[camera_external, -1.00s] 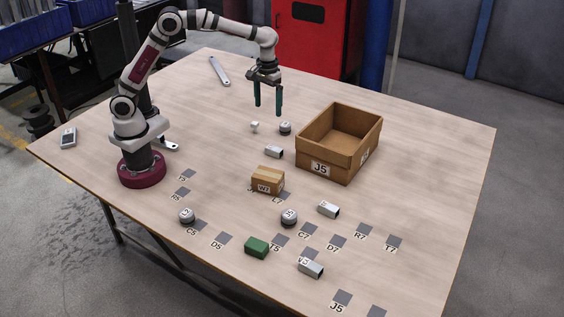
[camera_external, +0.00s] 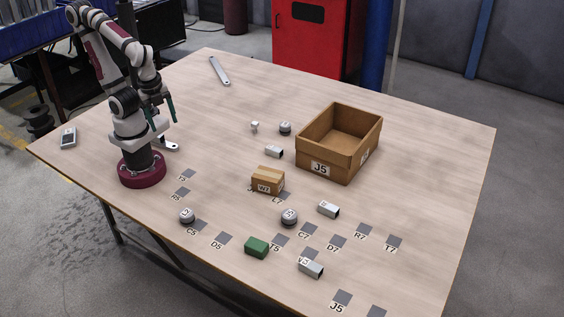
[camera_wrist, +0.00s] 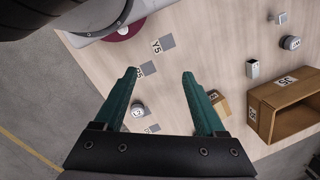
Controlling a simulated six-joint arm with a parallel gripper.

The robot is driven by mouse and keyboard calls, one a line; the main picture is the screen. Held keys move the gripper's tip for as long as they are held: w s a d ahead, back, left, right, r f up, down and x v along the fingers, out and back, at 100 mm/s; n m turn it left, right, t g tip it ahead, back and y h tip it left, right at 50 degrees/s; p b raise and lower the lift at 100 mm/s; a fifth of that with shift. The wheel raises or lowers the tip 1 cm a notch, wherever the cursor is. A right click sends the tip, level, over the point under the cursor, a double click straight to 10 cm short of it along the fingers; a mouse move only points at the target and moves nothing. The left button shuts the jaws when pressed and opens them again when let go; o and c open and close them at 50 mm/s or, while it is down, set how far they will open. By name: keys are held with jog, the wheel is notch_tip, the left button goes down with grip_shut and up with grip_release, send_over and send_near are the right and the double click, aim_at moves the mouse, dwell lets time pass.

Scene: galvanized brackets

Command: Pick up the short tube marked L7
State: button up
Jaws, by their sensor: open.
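Three short silvery square tubes lie on the table in the external view. One tube (camera_external: 274,151) is near the brown box, one tube (camera_external: 328,210) is right of centre, and one tube (camera_external: 312,269) is near the front edge. Their marks are too small to read, so I cannot tell which is L7. The tube near the box also shows in the wrist view (camera_wrist: 252,69). My gripper (camera_external: 165,116) is open and empty, above the table close to my base and well left of all three tubes. Its green fingers (camera_wrist: 160,73) show apart in the wrist view.
A brown open box marked J5 (camera_external: 315,155) stands right of centre. A small carton marked W7 (camera_external: 267,180), a green block (camera_external: 257,247) and several round grey parts lie among labelled grey squares. A wrench (camera_external: 219,71) lies at the back. The right side is clear.

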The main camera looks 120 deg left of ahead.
jog(key=w+a+n+h, duration=0.1)
jog(key=w+a+h, duration=0.1)
jog(key=w, duration=0.4)
jog(key=n+t, duration=0.5)
send_over(273, 148)
jog(key=s, duration=0.7)
notch_tip(273, 148, down, 7)
jog(key=x, duration=1.5)
jog(key=shift+w+a+f, duration=0.2)
jog(key=shift+w, duration=0.15)
grip_shut()
